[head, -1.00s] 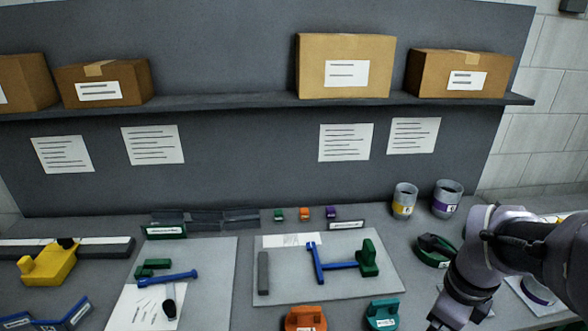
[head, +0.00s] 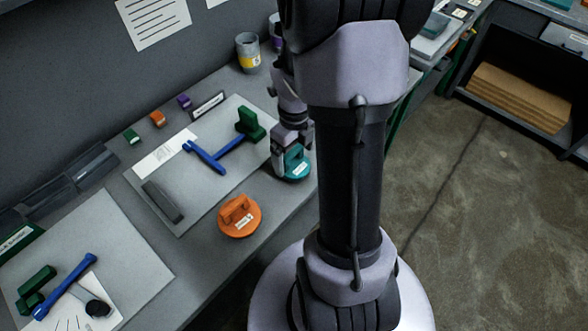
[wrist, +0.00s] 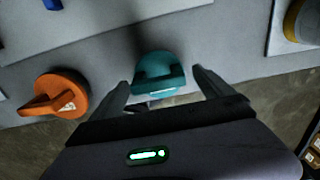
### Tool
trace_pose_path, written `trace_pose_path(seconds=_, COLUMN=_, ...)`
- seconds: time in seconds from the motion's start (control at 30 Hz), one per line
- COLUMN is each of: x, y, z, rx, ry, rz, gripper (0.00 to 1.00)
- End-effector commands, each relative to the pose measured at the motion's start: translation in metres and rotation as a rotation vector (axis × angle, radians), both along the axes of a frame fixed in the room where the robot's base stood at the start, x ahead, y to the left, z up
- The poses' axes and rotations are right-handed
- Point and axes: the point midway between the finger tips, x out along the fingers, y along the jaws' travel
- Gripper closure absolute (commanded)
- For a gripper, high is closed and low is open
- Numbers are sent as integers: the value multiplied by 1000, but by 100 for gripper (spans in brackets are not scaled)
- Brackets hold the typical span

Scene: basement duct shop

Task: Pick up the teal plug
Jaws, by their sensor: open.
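The teal plug (head: 294,165) is a round disc with a raised handle and a small white label. It sits near the front edge of the bench, right of an orange plug. In the wrist view the teal plug (wrist: 157,76) lies ahead of and between the two fingers of my gripper (wrist: 163,88). The gripper is open and empty. In the head view my gripper (head: 289,155) is right above the teal plug and hides part of it. I cannot tell whether a finger touches it.
The orange plug (head: 239,215) stands close to the left; it is also in the wrist view (wrist: 56,95). A grey board (head: 178,215) with a blue tool (head: 212,158) and a green block (head: 250,124) lies behind. A yellow-labelled cup (head: 248,52) stands at the back.

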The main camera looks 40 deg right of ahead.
Motion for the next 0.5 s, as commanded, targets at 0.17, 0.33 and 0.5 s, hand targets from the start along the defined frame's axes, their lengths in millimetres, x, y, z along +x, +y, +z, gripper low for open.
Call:
trace_pose_path(seconds=0.17, x=-2, y=0, z=-24, rx=1, ry=1, rz=1, gripper=9)
trace_pose_path(seconds=0.33, x=-3, y=0, z=-55, rx=1, ry=1, rz=1, gripper=9)
trace_pose_path(seconds=0.5, x=-3, y=0, z=-53, rx=0, ry=-1, rz=1, gripper=9)
